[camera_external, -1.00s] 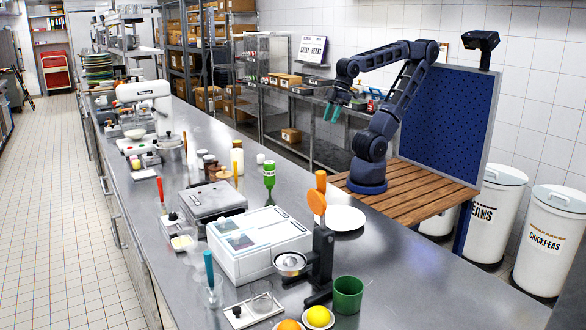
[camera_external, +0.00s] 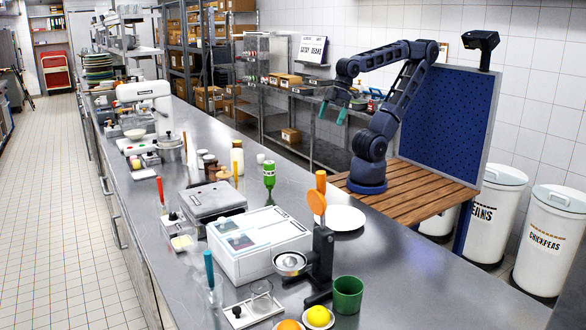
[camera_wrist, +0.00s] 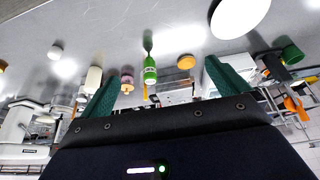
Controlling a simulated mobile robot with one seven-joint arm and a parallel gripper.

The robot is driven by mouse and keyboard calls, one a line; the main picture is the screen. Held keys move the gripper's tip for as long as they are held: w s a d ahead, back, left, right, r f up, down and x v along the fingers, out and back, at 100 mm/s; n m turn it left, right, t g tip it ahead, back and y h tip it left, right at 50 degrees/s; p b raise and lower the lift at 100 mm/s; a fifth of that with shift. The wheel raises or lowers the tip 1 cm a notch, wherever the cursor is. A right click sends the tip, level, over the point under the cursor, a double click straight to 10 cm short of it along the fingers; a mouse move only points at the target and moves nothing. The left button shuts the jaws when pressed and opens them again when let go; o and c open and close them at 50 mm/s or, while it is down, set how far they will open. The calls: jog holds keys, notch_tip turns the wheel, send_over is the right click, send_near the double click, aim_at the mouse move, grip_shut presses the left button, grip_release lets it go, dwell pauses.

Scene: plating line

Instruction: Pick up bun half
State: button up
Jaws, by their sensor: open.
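A rounded orange-tan piece, which looks like the bun half (camera_wrist: 186,61), lies on the counter in the wrist view, between the green bottle and the white plate. In the external view an orange oval (camera_external: 317,202) shows at the juicer, in about the same part of the counter; I cannot tell whether it is the bun half or a juicer part. My gripper (camera_external: 332,113) hangs in the air well above and behind the counter. Its teal fingers are spread and empty, and they also frame the wrist view (camera_wrist: 160,82).
A green bottle (camera_external: 269,175) and a white plate (camera_external: 345,218) stand near the counter's back edge. The juicer (camera_external: 322,255), a green cup (camera_external: 347,294) and a white box (camera_external: 258,243) crowd the front. Jars (camera_external: 237,157) stand farther left.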

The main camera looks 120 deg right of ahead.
jog(key=w+a+f+m+y, duration=0.3)
jog(key=w+f+m, duration=0.3)
jog(key=w+m, duration=0.5)
jog(key=w+a+f+m+y, duration=0.2)
jog(key=w+f+m, duration=0.5)
jog(key=w, duration=0.6)
jog(key=w+f+m, duration=0.2)
jog(key=f+m, duration=0.1)
jog(key=w+f+m, duration=0.3)
jog(key=f, duration=0.1)
jog(key=w+f+m, duration=0.3)
jog(key=f, duration=0.1)
jog(key=shift+a, duration=0.35)
jog(key=shift+d+x, duration=0.15)
jog(key=shift+x, duration=1.35)
jog(key=shift+d+x, duration=0.15)
jog(key=shift+x, duration=1.35)
jog(key=shift+w, duration=0.15)
jog(key=c, duration=1)
